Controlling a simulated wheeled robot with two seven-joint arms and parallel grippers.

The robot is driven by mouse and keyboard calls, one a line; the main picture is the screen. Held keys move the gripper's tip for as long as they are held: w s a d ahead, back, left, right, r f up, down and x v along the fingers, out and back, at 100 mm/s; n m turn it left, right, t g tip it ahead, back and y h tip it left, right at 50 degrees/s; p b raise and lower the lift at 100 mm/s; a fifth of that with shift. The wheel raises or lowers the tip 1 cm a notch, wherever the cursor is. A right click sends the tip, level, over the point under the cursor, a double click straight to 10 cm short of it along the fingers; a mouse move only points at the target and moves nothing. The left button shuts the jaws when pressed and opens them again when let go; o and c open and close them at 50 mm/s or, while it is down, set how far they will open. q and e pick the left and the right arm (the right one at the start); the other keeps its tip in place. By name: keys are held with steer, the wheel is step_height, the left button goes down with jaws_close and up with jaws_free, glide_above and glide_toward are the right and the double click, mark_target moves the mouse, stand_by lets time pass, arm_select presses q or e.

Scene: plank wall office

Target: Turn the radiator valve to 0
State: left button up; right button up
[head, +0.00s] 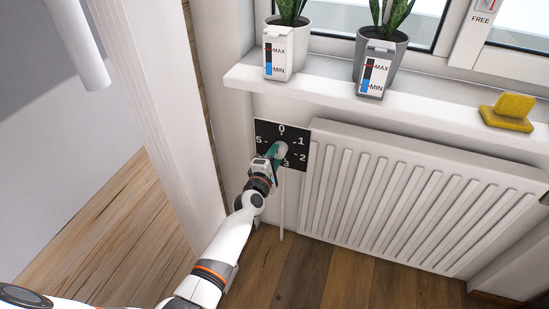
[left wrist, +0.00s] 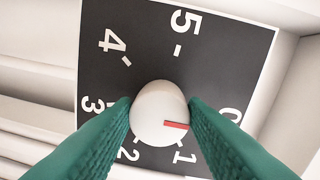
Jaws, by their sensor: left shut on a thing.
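The radiator valve is a white round knob (head: 282,149) on a black square dial plate (head: 264,127) numbered 0 to 5, at the radiator's left end. In the left wrist view the knob (left wrist: 157,104) carries a red mark (left wrist: 176,125) that points right in the picture, towards the side between 0 and 1. The right finger partly covers the 0, so the exact alignment is unclear. My left gripper (head: 273,154), with green fingers, is shut on the knob, one finger on each side (left wrist: 159,110). My right gripper is not in view.
The white radiator (head: 410,205) spans the wall right of the dial. The windowsill (head: 430,112) above holds two potted plants (head: 285,45) (head: 383,60) with water gauges and a yellow object (head: 508,110). A thin pipe (head: 282,215) runs below the valve.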

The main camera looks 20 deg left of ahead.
arm_select(q)
steer(key=shift+f, duration=0.15)
steer(key=o, duration=1)
steer(key=shift+c, duration=0.2)
steer(key=shift+s, duration=0.1)
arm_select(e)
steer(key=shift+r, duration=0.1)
arm_select(q)
steer(key=s+p, duration=0.2)
steer(key=s, duration=0.9)
steer(key=shift+s+a+r, duration=0.2)
steer(key=shift+s+r, duration=0.1)
steer(key=shift+s, duration=0.1)
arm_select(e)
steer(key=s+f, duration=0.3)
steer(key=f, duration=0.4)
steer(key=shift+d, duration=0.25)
